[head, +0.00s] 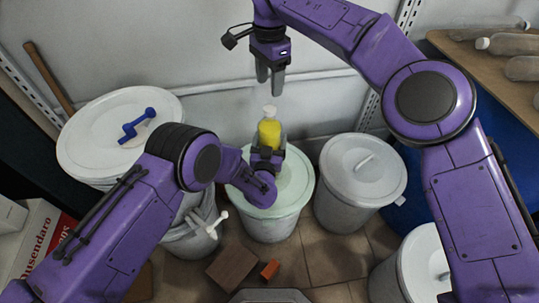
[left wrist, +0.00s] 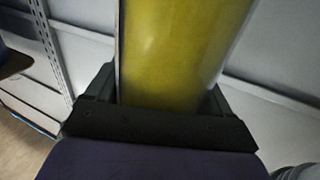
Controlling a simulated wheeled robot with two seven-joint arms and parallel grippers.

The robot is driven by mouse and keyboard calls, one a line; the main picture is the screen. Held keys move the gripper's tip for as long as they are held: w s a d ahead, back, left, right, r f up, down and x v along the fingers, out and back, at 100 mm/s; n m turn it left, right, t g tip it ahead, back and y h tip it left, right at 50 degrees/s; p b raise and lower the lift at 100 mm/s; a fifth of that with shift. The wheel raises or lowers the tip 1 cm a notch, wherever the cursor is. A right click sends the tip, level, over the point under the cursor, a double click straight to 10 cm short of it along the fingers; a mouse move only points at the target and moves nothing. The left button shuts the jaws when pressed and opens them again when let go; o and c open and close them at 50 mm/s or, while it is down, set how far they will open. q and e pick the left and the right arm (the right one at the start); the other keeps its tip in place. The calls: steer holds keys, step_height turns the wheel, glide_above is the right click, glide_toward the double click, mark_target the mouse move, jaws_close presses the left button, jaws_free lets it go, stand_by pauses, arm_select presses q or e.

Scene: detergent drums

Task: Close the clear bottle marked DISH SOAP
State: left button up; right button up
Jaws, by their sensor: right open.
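A clear bottle of yellow liquid (head: 269,132) with a whitish top (head: 269,112) stands upright above the middle drum. No DISH SOAP marking can be read, and whether the top is a seated cap is too small to tell. My left gripper (head: 268,150) is shut on the bottle's lower part. In the left wrist view the yellow bottle body (left wrist: 180,50) fills the space between the two dark fingers; its top is out of that view. My right gripper (head: 270,86) is open and empty, pointing down just above the bottle's top, apart from it.
A pale green-lidded drum (head: 297,185) stands beneath the bottle. A grey lidded drum (head: 362,172) is on the right, and a white drum lid (head: 95,140) with a blue tool (head: 138,125) on the left. A wooden shelf (head: 470,60) holds several bottles at the right.

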mark_target(269, 108)
arm_select(q)
jaws_close()
arm_select(e)
steer(key=n, duration=0.4)
step_height(269, 108, down, 8)
stand_by(0.4)
